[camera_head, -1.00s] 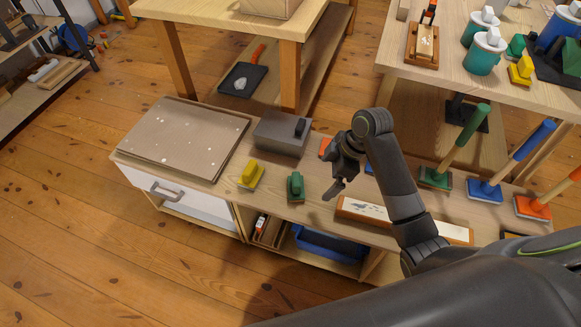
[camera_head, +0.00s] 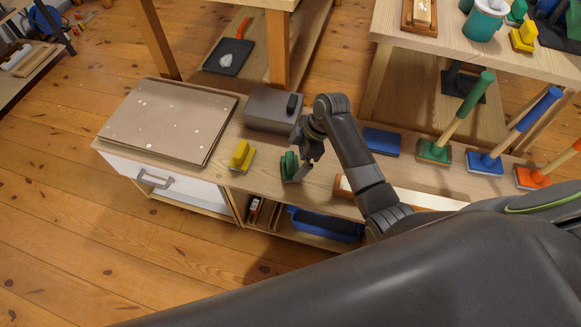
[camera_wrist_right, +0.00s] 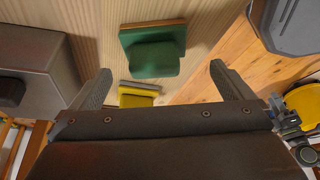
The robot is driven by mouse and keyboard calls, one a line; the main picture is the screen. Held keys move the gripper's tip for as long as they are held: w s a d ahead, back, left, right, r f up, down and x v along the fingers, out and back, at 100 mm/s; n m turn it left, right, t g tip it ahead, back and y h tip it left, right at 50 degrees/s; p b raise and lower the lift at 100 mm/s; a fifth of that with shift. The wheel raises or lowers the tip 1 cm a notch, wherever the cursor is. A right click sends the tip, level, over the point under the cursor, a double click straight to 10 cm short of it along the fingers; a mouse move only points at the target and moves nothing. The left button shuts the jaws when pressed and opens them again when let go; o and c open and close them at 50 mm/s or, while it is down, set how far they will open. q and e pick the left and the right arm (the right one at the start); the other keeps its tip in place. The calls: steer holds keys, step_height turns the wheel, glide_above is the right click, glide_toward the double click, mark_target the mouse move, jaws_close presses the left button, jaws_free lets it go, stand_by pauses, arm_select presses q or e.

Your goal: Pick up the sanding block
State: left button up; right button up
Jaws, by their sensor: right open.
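A green sanding block with a raised grip (camera_head: 289,167) sits on the low bench, and it also shows in the right wrist view (camera_wrist_right: 152,50). A yellow one (camera_head: 241,156) sits to its left; it appears in the right wrist view (camera_wrist_right: 138,96) too. My left gripper is not in view.
A grey box with a black handle (camera_head: 273,110) stands behind the green block. A cardboard sheet (camera_head: 168,120) covers the bench's left end. A flat blue block (camera_head: 382,141) and long-handled green (camera_head: 434,152), blue (camera_head: 485,163) and orange (camera_head: 531,177) tools stand to the right.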

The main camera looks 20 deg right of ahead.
mark_target(288, 165)
steer(key=shift+a+f, duration=0.25)
steer(key=shift+f, duration=0.3)
steer(key=x, duration=0.1)
steer(key=b+x, duration=0.1)
steer(key=x, duration=0.1)
steer(key=b+x, duration=0.1)
steer(key=shift+w+f, duration=0.35)
steer(key=shift+f, duration=0.05)
steer(key=shift+a+f, duration=0.1)
steer(key=shift+f, duration=0.05)
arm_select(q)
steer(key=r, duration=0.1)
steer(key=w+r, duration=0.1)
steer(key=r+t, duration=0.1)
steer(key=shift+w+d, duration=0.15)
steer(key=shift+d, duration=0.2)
arm_select(e)
steer(key=shift+c, duration=0.3)
steer(key=c, duration=1.1)
steer(key=shift+o, duration=0.2)
